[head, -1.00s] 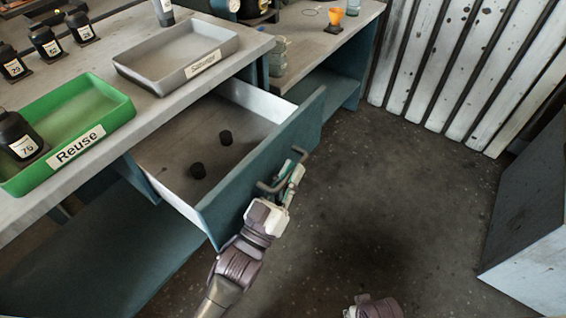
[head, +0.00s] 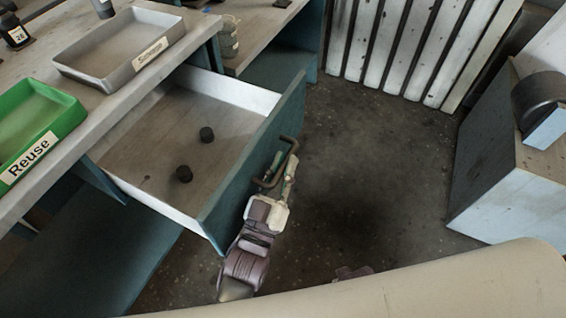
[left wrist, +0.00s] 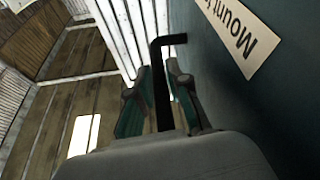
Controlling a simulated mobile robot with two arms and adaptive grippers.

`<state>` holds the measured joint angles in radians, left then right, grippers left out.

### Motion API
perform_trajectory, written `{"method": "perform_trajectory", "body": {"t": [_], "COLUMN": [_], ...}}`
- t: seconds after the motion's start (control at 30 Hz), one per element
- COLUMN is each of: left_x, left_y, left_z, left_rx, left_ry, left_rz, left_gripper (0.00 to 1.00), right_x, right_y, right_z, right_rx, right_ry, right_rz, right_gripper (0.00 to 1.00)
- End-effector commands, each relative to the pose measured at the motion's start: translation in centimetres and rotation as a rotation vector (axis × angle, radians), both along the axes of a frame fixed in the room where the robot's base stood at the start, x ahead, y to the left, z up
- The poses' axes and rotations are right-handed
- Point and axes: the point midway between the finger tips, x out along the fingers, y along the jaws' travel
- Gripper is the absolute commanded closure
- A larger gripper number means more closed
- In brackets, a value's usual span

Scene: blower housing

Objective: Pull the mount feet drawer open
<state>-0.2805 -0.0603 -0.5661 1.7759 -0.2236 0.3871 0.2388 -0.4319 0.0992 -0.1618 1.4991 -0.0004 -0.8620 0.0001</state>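The mount feet drawer (head: 262,165) stands well out from under the workbench, with its blue front, white sides and two small black round parts (head: 207,134) (head: 184,174) inside. Its dark bar handle (head: 291,150) sticks out from the front. My left gripper (head: 280,176) is at this handle. In the left wrist view, the green fingers (left wrist: 158,85) lie on both sides of the handle bar (left wrist: 161,95), close against it. A label reading "Mount" (left wrist: 236,38), partly cut off, is on the drawer front. Of my right arm only a small purple piece shows; its fingers are hidden.
A grey salvage tray (head: 92,75) and a green reuse tray (head: 70,102) stand on the workbench (head: 80,150) above the drawer. The floor (head: 370,190) right of the drawer is clear. A grey cabinet (head: 500,190) stands at the right.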

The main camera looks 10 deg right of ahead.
Motion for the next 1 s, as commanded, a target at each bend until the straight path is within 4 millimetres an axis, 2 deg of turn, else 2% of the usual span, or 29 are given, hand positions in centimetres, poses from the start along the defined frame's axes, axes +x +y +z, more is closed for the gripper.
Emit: {"method": "perform_trajectory", "body": {"t": [0.03,0.1,0.47,0.57,1.0], "left_x": [0.0,0.0,-0.3,-1.3,-8.1], "left_y": [0.0,0.0,0.2,0.8,5.0], "left_z": [0.0,0.0,-0.2,-0.7,-3.9], "left_rx": [0.001,0.001,0.001,0.002,0.002], "left_ry": [0.001,0.001,0.001,0.003,0.002], "left_rz": [0.0,0.0,0.0,0.0,-0.001], "left_gripper": [0.71,0.61,0.61,0.61,0.61], "right_x": [0.0,0.0,-0.1,-0.1,0.0], "right_y": [0.0,0.0,0.1,0.1,0.0], "right_z": [0.0,0.0,0.0,0.0,0.0], "right_rx": [0.0,0.0,0.002,0.002,0.001], "right_ry": [0.0,0.0,0.002,0.002,0.001], "right_rz": [0.0,0.0,0.0,0.0,0.0], "right_gripper": [0.6,0.6,0.6,0.6,0.6]}}
